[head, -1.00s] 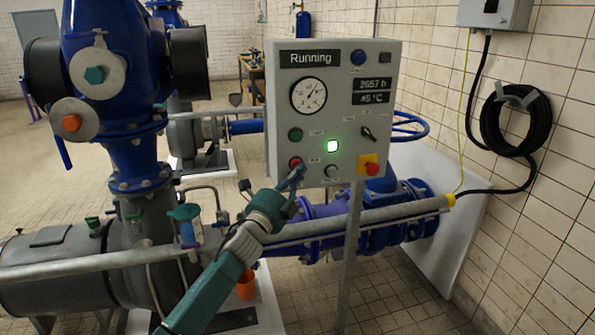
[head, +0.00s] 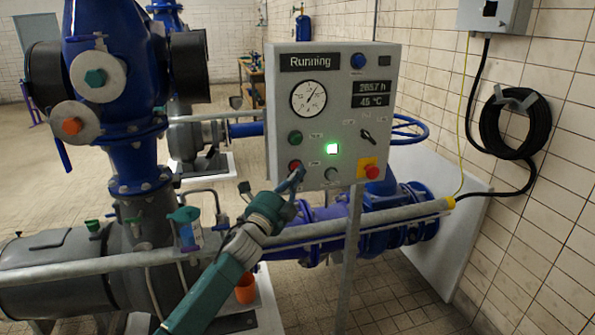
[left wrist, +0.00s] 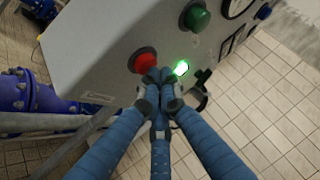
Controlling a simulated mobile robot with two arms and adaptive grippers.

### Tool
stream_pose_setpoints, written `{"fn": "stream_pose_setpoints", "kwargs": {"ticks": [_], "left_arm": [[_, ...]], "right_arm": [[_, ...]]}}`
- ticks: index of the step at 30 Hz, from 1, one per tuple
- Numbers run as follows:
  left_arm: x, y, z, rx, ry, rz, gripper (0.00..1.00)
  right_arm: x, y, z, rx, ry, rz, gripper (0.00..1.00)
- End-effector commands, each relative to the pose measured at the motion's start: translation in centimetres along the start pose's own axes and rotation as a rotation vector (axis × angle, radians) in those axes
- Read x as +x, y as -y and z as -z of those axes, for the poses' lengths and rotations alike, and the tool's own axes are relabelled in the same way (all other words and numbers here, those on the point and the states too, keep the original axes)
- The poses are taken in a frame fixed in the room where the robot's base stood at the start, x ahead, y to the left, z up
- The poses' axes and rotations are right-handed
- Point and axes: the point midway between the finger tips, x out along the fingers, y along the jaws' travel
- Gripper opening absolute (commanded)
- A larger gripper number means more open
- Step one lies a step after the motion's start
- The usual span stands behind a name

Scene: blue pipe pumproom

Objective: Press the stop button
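The grey control panel (head: 340,150) shows "Running" on its display. A red button (head: 295,166) is at its lower left, below a green button (head: 295,137). A red knob on a yellow plate (head: 370,170) is at the lower right. My left gripper (head: 300,174) is at the panel's lower left, its fingertips just beside the red button. In the left wrist view its fingers (left wrist: 159,77) are closed together and empty, near the lower right rim of the red button (left wrist: 143,61). I cannot tell whether they touch it. My right gripper is not in view.
A lit green indicator (head: 332,148) glows right of the red button. A grey railing (head: 400,212) runs below the panel, which stands on a post (head: 350,250). Blue pumps and pipes (head: 120,100) fill the left. A tiled wall with a coiled black cable (head: 490,125) is right.

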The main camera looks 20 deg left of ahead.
Motion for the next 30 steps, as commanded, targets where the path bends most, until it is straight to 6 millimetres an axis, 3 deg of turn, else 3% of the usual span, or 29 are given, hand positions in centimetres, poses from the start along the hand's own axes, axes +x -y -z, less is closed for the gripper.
{"fn": "stream_pose_setpoints", "kwargs": {"ticks": [30], "left_arm": [[0.62, -0.26, -0.85, 0.001, 0.003, -0.001, 0.0]], "right_arm": [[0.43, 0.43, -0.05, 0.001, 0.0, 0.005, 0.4]]}}
